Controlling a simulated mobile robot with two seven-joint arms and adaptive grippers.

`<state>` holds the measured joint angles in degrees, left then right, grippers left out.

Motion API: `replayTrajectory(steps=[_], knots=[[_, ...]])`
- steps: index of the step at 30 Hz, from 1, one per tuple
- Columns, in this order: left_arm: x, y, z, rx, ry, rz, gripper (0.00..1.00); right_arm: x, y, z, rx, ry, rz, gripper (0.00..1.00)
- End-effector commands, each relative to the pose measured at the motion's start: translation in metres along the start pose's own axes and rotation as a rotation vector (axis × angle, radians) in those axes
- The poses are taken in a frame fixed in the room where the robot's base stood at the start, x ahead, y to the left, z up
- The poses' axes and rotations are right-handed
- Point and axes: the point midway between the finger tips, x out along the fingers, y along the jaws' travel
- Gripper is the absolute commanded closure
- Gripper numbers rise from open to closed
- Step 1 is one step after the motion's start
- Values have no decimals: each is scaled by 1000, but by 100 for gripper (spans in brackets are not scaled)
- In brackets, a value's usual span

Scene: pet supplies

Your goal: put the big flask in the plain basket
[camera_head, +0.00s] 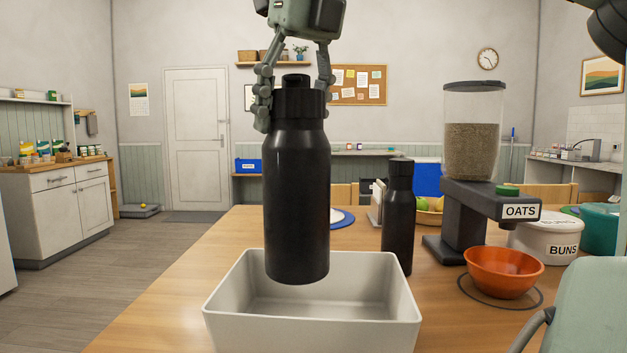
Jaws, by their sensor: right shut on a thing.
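The big flask (297,200) is black and upright, held by its neck in my right gripper (293,98). The gripper comes down from above, with its fingers shut around the flask's top. The flask's lower end overlaps the opening of the plain basket (310,331) in the picture. The basket is a plain off-white open bin on the wooden table, and its inside looks empty where it shows. A smaller black flask (398,222) stands on the table to the right, behind the basket. My left gripper is not in view.
An oats dispenser (466,205) stands at the right, with an orange bowl (503,271) in front of it. A white buns container (545,240) and a fruit bowl (430,217) are further back. The table (170,300) is clear left of the basket.

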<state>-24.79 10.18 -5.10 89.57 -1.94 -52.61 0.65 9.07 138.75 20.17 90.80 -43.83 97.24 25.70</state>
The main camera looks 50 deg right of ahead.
Motion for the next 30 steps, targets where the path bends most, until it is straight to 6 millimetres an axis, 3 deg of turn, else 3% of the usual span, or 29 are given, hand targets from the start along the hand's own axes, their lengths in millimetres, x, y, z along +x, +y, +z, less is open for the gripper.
replayTrajectory(steps=[12,24,30], knots=[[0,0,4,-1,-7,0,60,52,0,-14,-1,-4,2,96],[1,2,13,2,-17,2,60,89,0,-24,0,-4,2,96],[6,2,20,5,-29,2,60,93,0,-25,0,-7,1,96]])
